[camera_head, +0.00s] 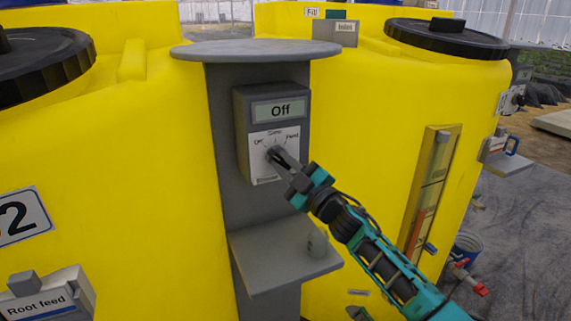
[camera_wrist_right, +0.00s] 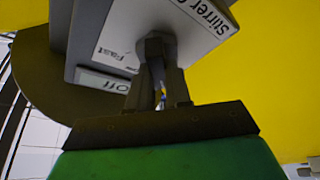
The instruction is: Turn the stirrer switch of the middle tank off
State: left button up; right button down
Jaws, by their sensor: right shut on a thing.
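A grey stirrer switch box (camera_head: 241,130) is fixed to a grey post between two yellow tanks. Its display (camera_head: 279,110) reads "Off". Below it, a white dial plate (camera_head: 264,170) carries an off mark at left, a mark at top, a fast mark at right and the word "Stirrer". My right gripper (camera_head: 279,156) is shut on the dark knob (camera_wrist_right: 155,45) at the plate's middle. The fingers cover much of the knob, so I cannot tell its pointing exactly. In the wrist view the display (camera_wrist_right: 104,82) also shows "Off". My left gripper is not in view.
A grey shelf (camera_head: 265,262) juts from the post (camera_head: 222,170) below the box, with a round top plate (camera_head: 255,49) above. The left tank (camera_head: 150,180) bears a "2" sign (camera_head: 20,216) and a "Root feed" box (camera_head: 40,300). A level gauge (camera_head: 433,185) is on the right tank.

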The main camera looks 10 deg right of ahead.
jog(key=c, duration=1.1)
grip_release()
jog(key=shift+o, duration=0.2)
jog(key=v, duration=1.3)
jog(key=shift+r, duration=0.1)
